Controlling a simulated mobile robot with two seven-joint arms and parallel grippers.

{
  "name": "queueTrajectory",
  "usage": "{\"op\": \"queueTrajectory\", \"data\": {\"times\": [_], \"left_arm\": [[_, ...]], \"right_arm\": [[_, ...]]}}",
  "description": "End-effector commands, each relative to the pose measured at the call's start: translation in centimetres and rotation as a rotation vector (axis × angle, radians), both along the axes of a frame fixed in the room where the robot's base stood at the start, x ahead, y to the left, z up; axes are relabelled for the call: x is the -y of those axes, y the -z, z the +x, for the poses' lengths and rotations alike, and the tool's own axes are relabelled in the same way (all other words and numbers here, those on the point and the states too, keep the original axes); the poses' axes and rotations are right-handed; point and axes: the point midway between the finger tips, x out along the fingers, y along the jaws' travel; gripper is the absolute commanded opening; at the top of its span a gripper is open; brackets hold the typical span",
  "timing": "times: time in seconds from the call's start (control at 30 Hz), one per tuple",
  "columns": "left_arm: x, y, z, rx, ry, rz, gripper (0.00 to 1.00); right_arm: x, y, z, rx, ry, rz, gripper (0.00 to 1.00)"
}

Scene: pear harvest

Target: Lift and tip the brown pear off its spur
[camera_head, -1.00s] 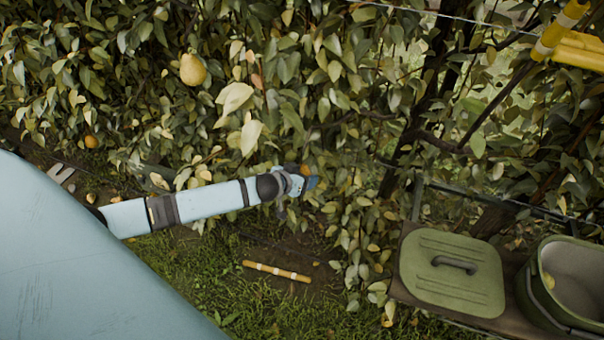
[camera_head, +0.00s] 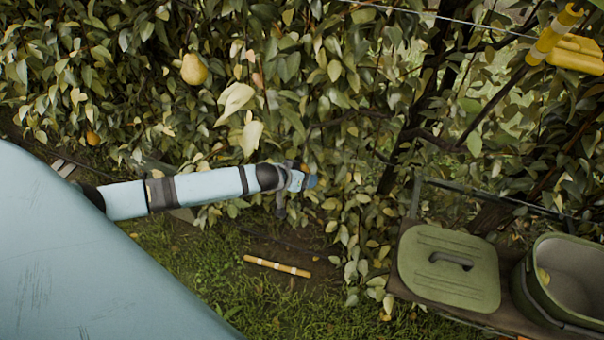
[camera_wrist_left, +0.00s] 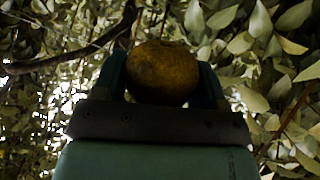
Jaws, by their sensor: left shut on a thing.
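The brown pear (camera_wrist_left: 162,72) shows in the left wrist view, dark and rounded, between the two fingers of my left gripper (camera_wrist_left: 162,85). The gripper is shut on it. Its spur and stalk cannot be made out. In the head view my left arm comes in from the left and my left gripper (camera_head: 306,181) is against the leaves near the middle; I cannot make out the brown pear there. My right gripper is not in view.
Leaves and a dark branch (camera_wrist_left: 75,55) crowd the gripper. At lower right are a green lid (camera_head: 449,268) and a green bucket (camera_head: 532,300). A banded stick (camera_head: 277,266) lies on the ground.

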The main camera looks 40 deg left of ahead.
Motion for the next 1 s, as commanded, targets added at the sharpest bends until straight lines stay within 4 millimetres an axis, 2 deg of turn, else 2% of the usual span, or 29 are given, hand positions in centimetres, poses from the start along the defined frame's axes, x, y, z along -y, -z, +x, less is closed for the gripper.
{"op": "queueTrajectory", "data": {"times": [0.43,0.7,1.0], "left_arm": [[0.19,-0.18,-0.33,-0.05,0.0,-0.031,0.38],[0.58,-0.57,-0.96,-0.153,-0.001,-0.093,0.38],[0.63,-0.6,-1.05,-0.165,0.0,-0.101,0.38]], "right_arm": [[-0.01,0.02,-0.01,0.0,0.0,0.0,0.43],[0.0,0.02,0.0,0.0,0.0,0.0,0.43],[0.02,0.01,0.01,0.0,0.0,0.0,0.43]]}}
